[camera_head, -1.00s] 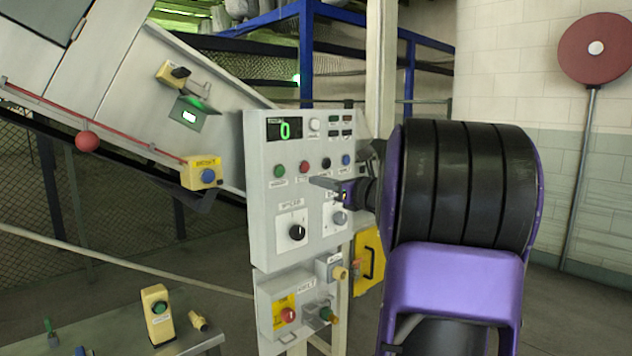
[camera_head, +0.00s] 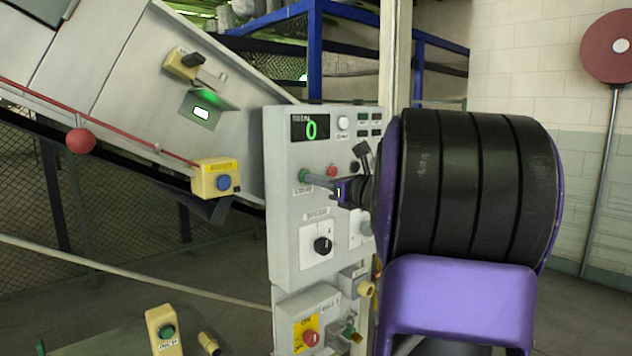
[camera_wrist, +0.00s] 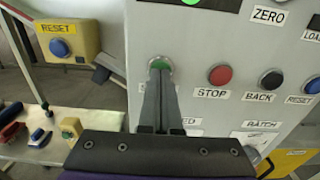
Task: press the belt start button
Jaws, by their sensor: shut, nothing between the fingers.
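The green button (camera_head: 303,176) is on the upper left of the grey control panel (camera_head: 283,235), with a label below it partly covered by my gripper. My gripper (camera_head: 312,179) is shut and empty, and its fingertips are at the green button's face. In the wrist view the shut fingers (camera_wrist: 159,72) point straight at the green button (camera_wrist: 160,62) and overlap its lower part. Contact looks likely, but I cannot tell whether the button is pushed in. The red STOP button (camera_wrist: 220,75) is just right of it.
A black BACK button (camera_wrist: 271,80) and a blue RESET button (camera_wrist: 314,85) continue the row. A yellow RESET box (camera_head: 216,180) is left of the panel. A lower box (camera_head: 310,318) has a red button on yellow. A green-button box (camera_head: 163,331) stands lower left.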

